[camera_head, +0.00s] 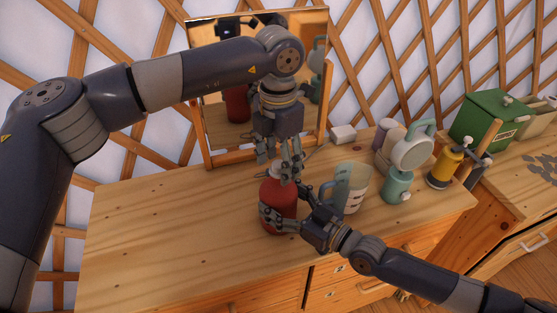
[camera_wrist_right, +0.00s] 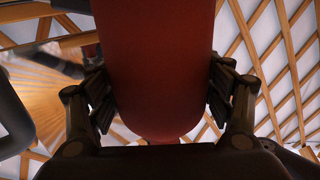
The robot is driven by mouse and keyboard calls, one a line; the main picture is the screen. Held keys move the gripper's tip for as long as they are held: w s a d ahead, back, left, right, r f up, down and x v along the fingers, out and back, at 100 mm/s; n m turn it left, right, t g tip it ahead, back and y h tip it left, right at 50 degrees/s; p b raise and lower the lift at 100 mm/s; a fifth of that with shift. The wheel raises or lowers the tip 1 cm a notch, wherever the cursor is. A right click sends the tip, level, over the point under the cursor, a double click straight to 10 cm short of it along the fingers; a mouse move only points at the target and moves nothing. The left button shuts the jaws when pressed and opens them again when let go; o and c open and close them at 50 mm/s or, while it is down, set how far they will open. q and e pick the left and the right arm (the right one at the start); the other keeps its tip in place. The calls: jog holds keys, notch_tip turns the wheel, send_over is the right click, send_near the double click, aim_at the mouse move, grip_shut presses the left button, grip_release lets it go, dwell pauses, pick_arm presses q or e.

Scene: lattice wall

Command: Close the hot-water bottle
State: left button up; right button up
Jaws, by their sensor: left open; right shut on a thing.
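The red hot-water bottle (camera_head: 279,199) stands on the wooden cabinet top, in front of the mirror. My right gripper (camera_head: 280,219) is shut on the bottle's body from the right front. In the right wrist view the red bottle (camera_wrist_right: 155,70) fills the space between the two fingers of my right gripper (camera_wrist_right: 160,100). My left gripper (camera_head: 290,172) is open and points down from above, with its fingers at the bottle's top. The fingers hide the neck, so I cannot tell whether a stopper is there or whether they touch it.
A clear measuring jug (camera_head: 351,187) stands close to the right of the bottle. Behind is a framed mirror (camera_head: 214,95). Farther right are a teal device (camera_head: 398,186), a yellow canister (camera_head: 444,167) and a green box (camera_head: 487,117). The cabinet top (camera_head: 170,225) is clear on the left.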

aim_at(294, 203)
pick_arm(q)
notch_tip(294, 203, up, 12)
jog(key=shift+f, duration=0.15)
dwell(0.3)
pick_arm(e)
jog(key=o, duration=2.2)
jog(key=shift+c, duration=0.2)
jog(key=shift+o, duration=0.4)
jog(key=shift+r, duration=0.1)
jog(key=shift+s+d+r+p, duration=0.35)
jog(key=shift+s+d, duration=0.15)
jog(key=shift+d, duration=0.1)
jog(key=shift+s+d+r+p, duration=0.25)
jog(key=shift+s+d+p, duration=0.1)
jog(key=shift+s+d, duration=0.25)
jog(key=shift+s+d+r+p, duration=0.3)
jog(key=shift+s+d+p, duration=0.1)
jog(key=shift+d, duration=0.25)
pick_arm(q)
notch_tip(294, 203, up, 2)
jog(key=shift+r, duration=0.1)
pick_arm(e)
jog(key=shift+s+d, duration=0.1)
